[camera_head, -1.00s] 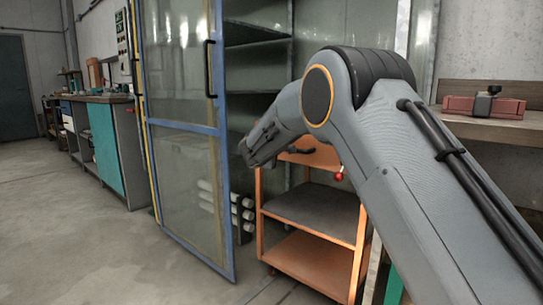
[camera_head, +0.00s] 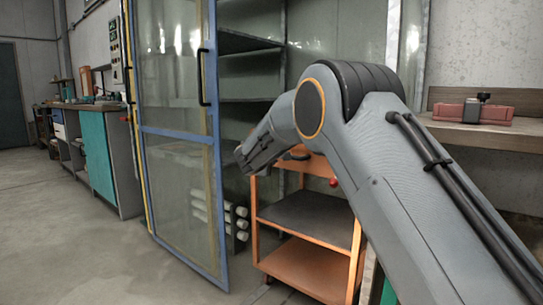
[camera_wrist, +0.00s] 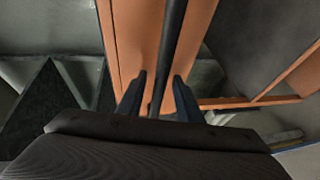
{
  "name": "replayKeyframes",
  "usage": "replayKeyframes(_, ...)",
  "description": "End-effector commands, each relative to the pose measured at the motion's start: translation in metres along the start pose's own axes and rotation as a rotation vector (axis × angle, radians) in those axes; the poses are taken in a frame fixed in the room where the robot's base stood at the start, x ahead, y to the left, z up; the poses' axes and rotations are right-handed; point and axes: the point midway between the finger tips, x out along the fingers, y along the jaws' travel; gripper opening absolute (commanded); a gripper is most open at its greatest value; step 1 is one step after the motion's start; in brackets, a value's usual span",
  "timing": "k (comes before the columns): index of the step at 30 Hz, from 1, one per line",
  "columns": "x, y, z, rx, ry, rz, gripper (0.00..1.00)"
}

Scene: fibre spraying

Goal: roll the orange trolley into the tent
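The fingers are apart, with gaps beside the bar. In the head view, my gripper (camera_head: 243,158) is at the trolley's upper left. No fabric tent is clear; a tall enclosure with a blue-framed, see-through door (camera_head: 180,190) stands behind and left of the trolley, perhaps the tent.
Dark shelves (camera_head: 250,42) and pale tubes (camera_head: 236,222) are behind the door. A workbench (camera_head: 98,150) lines the left wall. A wooden bench (camera_head: 485,130) with a red tool (camera_head: 490,112) is at right. Floor (camera_head: 85,240) at front left is clear.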

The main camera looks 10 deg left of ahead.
Motion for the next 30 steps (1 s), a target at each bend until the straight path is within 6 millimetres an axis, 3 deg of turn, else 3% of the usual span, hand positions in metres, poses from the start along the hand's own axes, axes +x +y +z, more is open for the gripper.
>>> replayKeyframes(15, -0.069, 0.002, -0.001, -0.001, 0.002, 0.0, 0.33)
replayKeyframes(30, -0.08, 0.0, 0.003, 0.007, -0.007, -0.01, 0.33)
